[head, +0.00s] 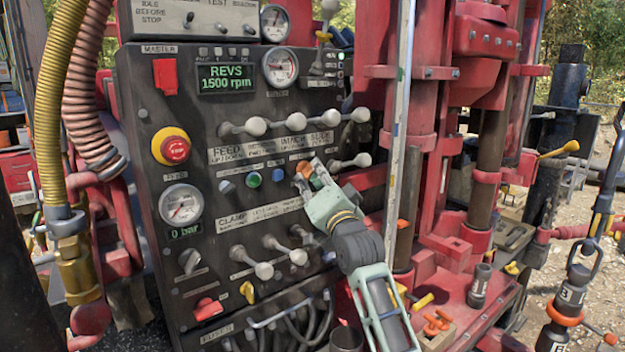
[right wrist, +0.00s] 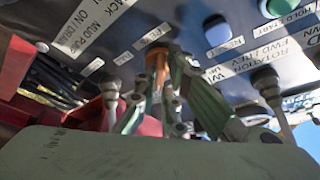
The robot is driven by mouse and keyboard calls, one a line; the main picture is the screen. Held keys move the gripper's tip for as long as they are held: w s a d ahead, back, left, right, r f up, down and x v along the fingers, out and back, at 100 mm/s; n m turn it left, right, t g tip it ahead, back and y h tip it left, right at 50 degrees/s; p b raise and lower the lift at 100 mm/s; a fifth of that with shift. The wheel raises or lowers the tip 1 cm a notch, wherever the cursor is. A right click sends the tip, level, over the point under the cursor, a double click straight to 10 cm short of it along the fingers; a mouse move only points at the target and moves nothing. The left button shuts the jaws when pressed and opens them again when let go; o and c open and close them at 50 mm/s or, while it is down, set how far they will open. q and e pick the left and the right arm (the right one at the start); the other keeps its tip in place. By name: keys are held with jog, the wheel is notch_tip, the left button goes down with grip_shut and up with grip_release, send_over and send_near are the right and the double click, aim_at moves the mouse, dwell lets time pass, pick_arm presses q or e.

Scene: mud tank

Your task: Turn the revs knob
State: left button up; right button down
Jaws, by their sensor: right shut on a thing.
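An orange knob (head: 303,169) sits on the right of the middle row of the dark control panel (head: 150,130). It also shows in the right wrist view (right wrist: 157,58). The green display (head: 226,78) reads "REVS 1500 rpm". My left gripper is not in view.
White-tipped levers (head: 256,126) stick out above the knob row, and more levers (head: 263,270) stick out below. Blue (head: 278,175) and green (head: 253,180) buttons are just left of the knob. A red emergency stop (head: 172,148) is further left. Red rig structure (head: 430,90) stands to the right.

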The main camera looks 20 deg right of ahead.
jog(key=shift+f, duration=0.15)
jog(key=c, duration=1.9)
grip_release()
jog(key=shift+o, duration=0.2)
jog(key=v, duration=1.2)
